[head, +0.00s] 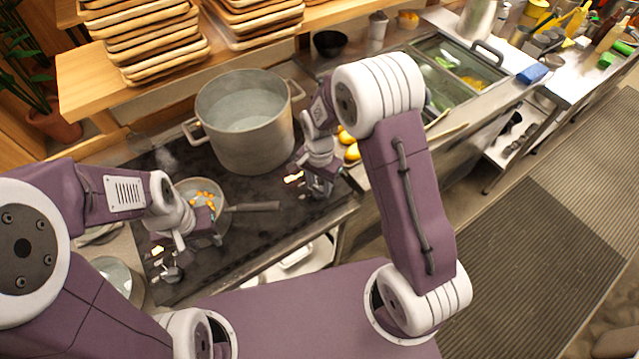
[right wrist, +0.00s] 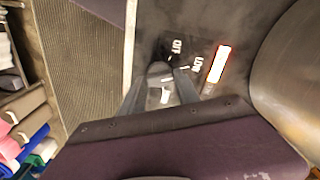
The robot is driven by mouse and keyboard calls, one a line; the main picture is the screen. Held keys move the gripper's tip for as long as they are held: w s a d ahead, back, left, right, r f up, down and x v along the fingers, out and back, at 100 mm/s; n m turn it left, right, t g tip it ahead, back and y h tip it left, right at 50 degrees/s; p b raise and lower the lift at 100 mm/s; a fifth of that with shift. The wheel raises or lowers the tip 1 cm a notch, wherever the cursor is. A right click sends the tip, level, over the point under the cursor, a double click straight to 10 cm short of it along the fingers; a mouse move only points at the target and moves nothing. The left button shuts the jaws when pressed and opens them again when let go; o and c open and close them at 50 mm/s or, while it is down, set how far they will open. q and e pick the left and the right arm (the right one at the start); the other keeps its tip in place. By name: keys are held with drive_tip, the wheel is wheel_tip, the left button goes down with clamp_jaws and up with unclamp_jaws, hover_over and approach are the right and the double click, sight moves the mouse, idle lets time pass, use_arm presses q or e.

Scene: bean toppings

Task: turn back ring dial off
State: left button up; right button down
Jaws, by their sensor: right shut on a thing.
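In the right wrist view, a grey ring dial (right wrist: 158,70) sits on the dark stove top beside white OFF and LOW marks. A bright, red-edged light strip (right wrist: 219,63) glows to its right. My right gripper (right wrist: 160,88) is shut on the dial, a finger on each side of it. In the head view, my right gripper (head: 318,190) is low over the stove's right end, right of the big pot, and hides the dial there. My left gripper (head: 180,262) is at the stove's front left, by the small pan; its finger gap is unclear.
A large pot (head: 245,125) of liquid stands at the back of the stove. A small pan (head: 203,204) with orange pieces has its handle pointing right. Wooden trays (head: 150,45) are stacked on the shelf behind. Food bins (head: 455,70) lie to the right.

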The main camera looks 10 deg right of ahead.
sight(319, 188)
drive_tip(key=n+p, duration=0.1)
drive_tip(key=n, duration=0.2)
drive_tip(key=shift+r+n, duration=0.15)
drive_tip(key=shift+n, duration=0.25)
drive_tip(key=n, duration=0.4)
drive_tip(key=shift+w+n+p, duration=0.1)
drive_tip(key=shift+n+p, duration=0.3)
drive_tip(key=c, duration=0.9)
unclamp_jaws()
drive_tip(key=shift+s, duration=0.2)
drive_tip(key=shift+w+r, duration=0.1)
drive_tip(key=shift+r, duration=0.15)
wheel_tip(319, 188, up, 9)
drive_tip(key=shift+f+b, duration=0.2)
drive_tip(key=shift+b, duration=0.25)
